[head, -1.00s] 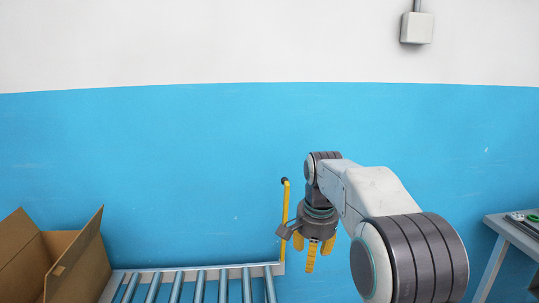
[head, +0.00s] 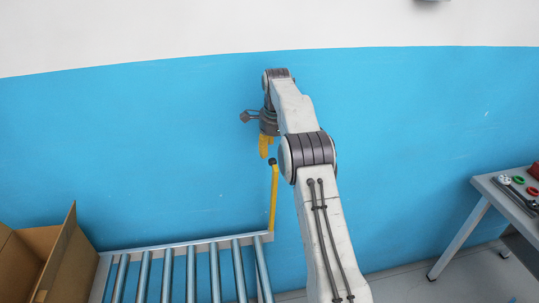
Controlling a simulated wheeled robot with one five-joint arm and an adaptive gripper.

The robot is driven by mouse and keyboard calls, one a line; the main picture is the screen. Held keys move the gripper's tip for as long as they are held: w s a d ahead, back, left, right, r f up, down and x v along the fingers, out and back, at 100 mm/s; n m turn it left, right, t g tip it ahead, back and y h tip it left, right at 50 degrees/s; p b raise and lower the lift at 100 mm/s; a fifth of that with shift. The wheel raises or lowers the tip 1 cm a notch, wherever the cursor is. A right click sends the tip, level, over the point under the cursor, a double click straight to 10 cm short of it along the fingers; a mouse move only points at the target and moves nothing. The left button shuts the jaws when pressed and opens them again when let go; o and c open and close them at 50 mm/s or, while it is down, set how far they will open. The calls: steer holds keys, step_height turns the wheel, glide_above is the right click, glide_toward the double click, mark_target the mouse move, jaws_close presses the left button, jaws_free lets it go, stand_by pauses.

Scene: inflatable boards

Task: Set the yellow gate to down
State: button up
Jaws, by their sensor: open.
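The yellow gate (head: 274,198) is a thin yellow bar with a dark knob at its top. It stands upright at the right end of the roller conveyor (head: 190,243). My gripper (head: 267,150) points down with its yellow fingers just above the gate's knob, slightly left of it in the picture. The gripper is open and holds nothing. Whether the fingertips touch the knob cannot be told from this view.
An open cardboard box (head: 38,262) stands at the left end of the conveyor. A grey table (head: 498,196) with small coloured parts and a tool stands at the right. The blue wall (head: 150,140) is behind. Floor shows between conveyor and table.

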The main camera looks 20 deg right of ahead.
mark_target(273, 160)
steer(key=shift+w+d+f, duration=0.1)
steer(key=shift+w+f, duration=0.05)
steer(key=shift+f, duration=0.85)
steer(key=shift+w+a+f, duration=0.1)
steer(key=shift+w+f, duration=0.1)
steer(key=shift+f, duration=0.85)
steer(key=shift+w+d+f, duration=0.1)
steer(key=shift+w+f, duration=0.05)
steer(key=shift+f, duration=0.85)
steer(key=shift+c, duration=0.2)
jaws_close()
